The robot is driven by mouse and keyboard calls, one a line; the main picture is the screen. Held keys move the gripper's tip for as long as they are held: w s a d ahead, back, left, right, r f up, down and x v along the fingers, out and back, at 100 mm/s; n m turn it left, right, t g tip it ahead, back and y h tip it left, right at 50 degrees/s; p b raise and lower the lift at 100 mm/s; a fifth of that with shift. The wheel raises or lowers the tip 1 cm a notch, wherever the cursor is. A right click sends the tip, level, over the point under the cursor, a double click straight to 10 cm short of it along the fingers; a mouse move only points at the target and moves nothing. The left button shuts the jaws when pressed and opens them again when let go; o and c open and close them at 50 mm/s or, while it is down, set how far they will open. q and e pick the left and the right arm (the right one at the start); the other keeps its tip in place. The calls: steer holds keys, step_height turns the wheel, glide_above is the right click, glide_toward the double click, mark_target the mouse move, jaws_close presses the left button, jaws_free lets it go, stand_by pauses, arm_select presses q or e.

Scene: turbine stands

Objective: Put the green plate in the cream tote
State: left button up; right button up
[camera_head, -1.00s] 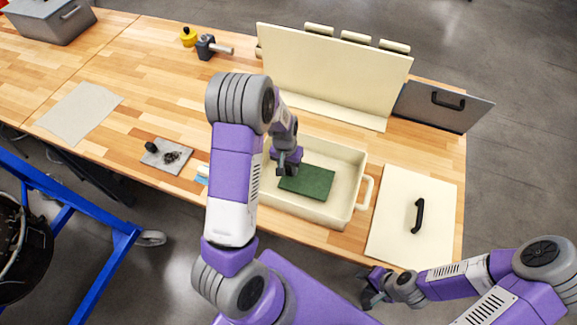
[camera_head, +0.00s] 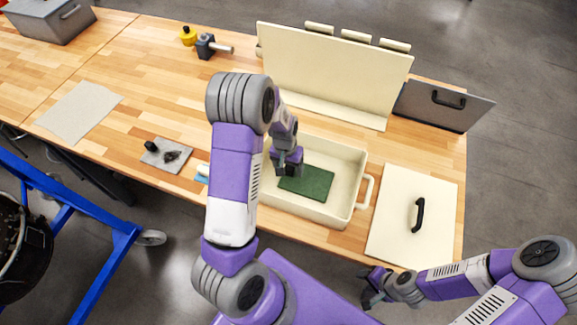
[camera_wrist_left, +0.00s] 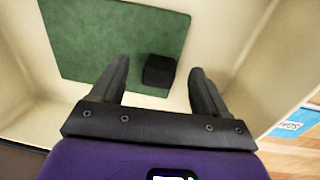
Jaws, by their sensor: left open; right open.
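The green plate (camera_head: 306,183) lies flat inside the cream tote (camera_head: 361,178), on its floor. In the left wrist view the green plate (camera_wrist_left: 110,40) fills the upper part, with a small black block-like handle (camera_wrist_left: 159,71) on it. My left gripper (camera_head: 286,172) is over the tote at its left side; in the wrist view its two fingers (camera_wrist_left: 158,88) are apart, one on each side of the black handle, not touching it. My right gripper (camera_head: 370,298) is open and empty, off the table's front edge at the lower right.
A cream lid with a black handle (camera_head: 386,220) lies right of the tote. A tall cream panel (camera_head: 330,65) stands behind it, with a grey panel (camera_head: 425,108) beside it. A grey mat with small dark parts (camera_head: 180,160) lies to the left.

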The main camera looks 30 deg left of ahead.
arm_select(q)
steer(key=shift+r, duration=0.1)
steer(key=shift+a+r+p, duration=0.15)
steer(key=shift+r+p, duration=1.15)
steer(key=shift+r, duration=0.45)
steer(key=shift+a+r+p, duration=0.1)
steer(key=shift+r+p, duration=1.2)
steer(key=shift+r, duration=0.45)
steer(key=shift+f, duration=0.15)
